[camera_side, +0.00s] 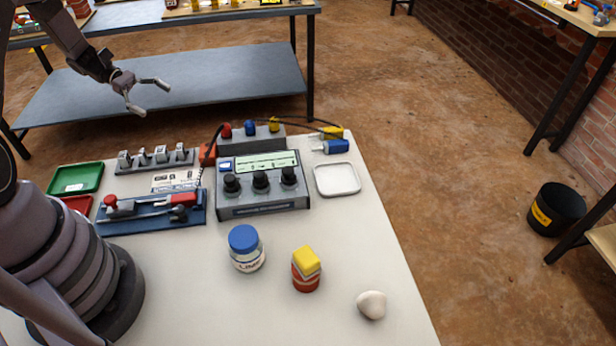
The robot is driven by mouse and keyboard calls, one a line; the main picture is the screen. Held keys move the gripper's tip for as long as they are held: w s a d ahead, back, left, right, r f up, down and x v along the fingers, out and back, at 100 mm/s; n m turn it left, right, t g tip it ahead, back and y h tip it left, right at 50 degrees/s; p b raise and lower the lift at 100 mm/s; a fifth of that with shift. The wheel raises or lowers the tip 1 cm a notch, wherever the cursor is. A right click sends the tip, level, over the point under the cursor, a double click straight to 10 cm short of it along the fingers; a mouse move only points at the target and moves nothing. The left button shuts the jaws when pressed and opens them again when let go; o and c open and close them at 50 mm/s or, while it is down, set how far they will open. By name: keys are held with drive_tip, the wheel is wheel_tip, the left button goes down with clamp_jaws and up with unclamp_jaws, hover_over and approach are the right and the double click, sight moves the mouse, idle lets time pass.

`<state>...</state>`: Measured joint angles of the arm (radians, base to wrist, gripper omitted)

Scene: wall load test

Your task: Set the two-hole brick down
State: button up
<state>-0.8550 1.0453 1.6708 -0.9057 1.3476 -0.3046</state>
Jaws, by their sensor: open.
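My gripper (152,100) is at the upper left, open and empty, with its two fingers spread. It appears in front of the grey shelf and beyond the far edge of the white table (330,270). I cannot make out a brick with two holes for certain.
A blue-lidded jar (246,250), a red and yellow container (306,270) and a white stone-like lump (371,305) stand in front. A white tray (337,179) is right of the instrument.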

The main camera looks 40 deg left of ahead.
drive_tip(key=s+d+r+m+g+y, duration=0.25)
drive_tip(key=d+r+m, duration=0.35)
drive_tip(key=r, duration=0.4)
drive_tip(key=s+d+r+m+g+y, duration=0.1)
drive_tip(key=s+d+r+m+y, duration=0.25)
drive_tip(key=d+r, duration=0.45)
drive_tip(key=s+d+r+m+t+y, duration=0.2)
drive_tip(key=s+r+m+y, duration=0.1)
drive_tip(key=s, duration=0.4)
drive_tip(key=s+d+r+m+t+y, duration=0.3)
drive_tip(key=s+r+m, duration=0.3)
drive_tip(key=s+m, duration=0.2)
